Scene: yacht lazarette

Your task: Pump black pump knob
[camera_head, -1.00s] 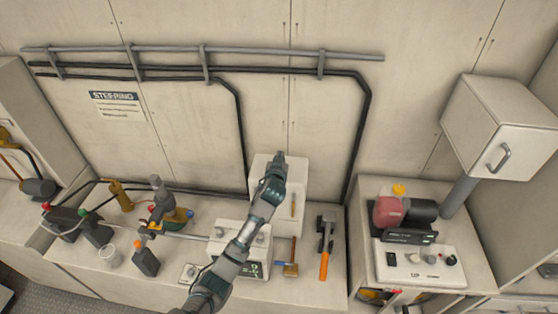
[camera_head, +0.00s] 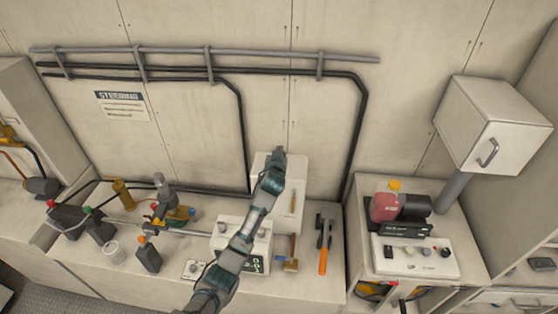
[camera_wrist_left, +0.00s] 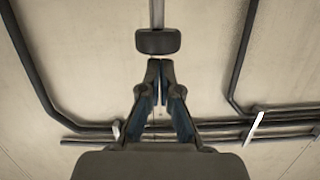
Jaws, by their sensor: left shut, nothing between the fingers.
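The black pump knob (camera_wrist_left: 158,41) sits on the end of a thin grey rod (camera_wrist_left: 157,12) at the top centre of the left wrist view. My left gripper (camera_wrist_left: 160,66) has its fingertips together just short of the knob, with nothing between them. I cannot tell whether the fingertips touch it. In the head view, my left gripper (camera_head: 280,153) is over the top of a white box (camera_head: 299,178) near the back wall. The knob cannot be made out there. My right gripper does not show.
A grey-white unit (camera_head: 229,229) stands in front of the box. Dark pipes (camera_head: 361,120) run along the wall. A hanging cabinet (camera_head: 493,122) is at the right.

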